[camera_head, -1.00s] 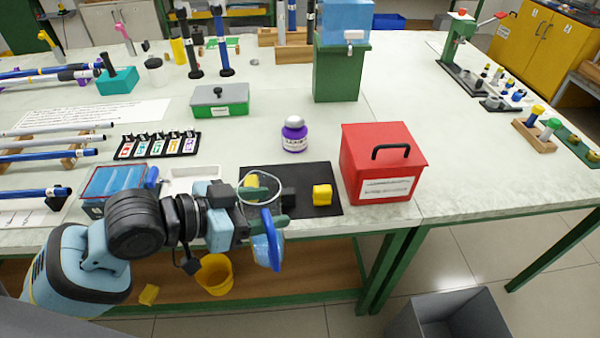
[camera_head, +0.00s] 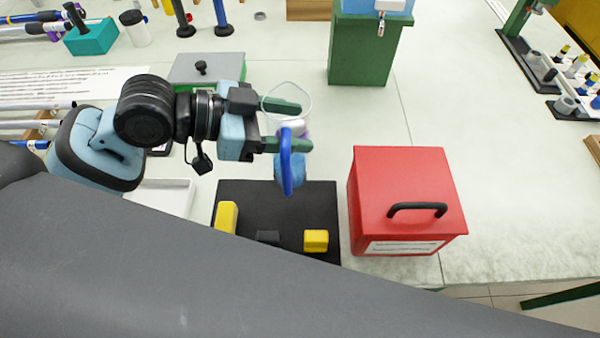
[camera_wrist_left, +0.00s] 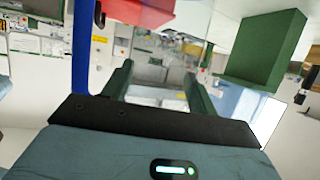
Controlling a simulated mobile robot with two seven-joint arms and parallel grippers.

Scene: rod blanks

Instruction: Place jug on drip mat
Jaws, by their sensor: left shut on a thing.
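My left gripper (camera_head: 303,126) is shut on a clear jug (camera_head: 280,172) with a blue handle and bluish lower part. In the head view, the jug hangs in the air over the far edge of a black mat (camera_head: 262,199), the only mat I see. The mat lies flat on the table. In the left wrist view, the green fingers (camera_wrist_left: 160,88) and the blue handle (camera_wrist_left: 81,45) show; the jug's clear wall is hard to make out. My right gripper is not in view.
Yellow blocks (camera_head: 316,240) and a black block (camera_head: 268,237) occupy the mat's near part. A red box (camera_head: 400,190) stands right of it. A green stand (camera_head: 362,52) is farther back.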

